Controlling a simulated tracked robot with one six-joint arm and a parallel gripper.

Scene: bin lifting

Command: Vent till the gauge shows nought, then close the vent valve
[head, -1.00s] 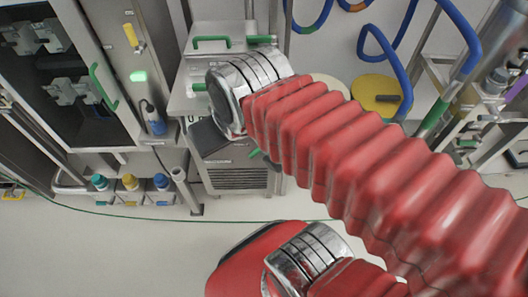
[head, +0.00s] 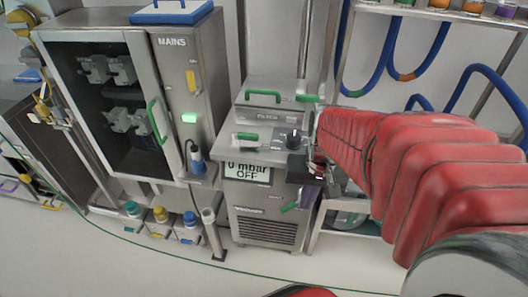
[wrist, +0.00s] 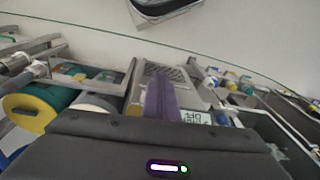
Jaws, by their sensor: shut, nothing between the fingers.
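The gauge is a lit display (head: 247,171) on the grey pump cabinet (head: 262,225). It reads "0 mbar OFF" in the head view and shows sideways in the wrist view (wrist: 196,118). A green-tipped handle (head: 290,207) sticks out of the cabinet's front, just left of my gripper (head: 306,197). A second green-tipped lever (head: 246,136) lies on the cabinet's top edge. I cannot tell which is the vent valve. My gripper is shut and empty; its purple fingers (wrist: 160,98) point along the cabinet front in the wrist view.
A MAINS cabinet (head: 140,95) with a glass door and a green light stands at left. Capped bottles (head: 160,222) sit below it. A grey post (head: 212,235) stands beside the pump cabinet. Blue hoses (head: 432,55) hang at right. The floor in front is clear.

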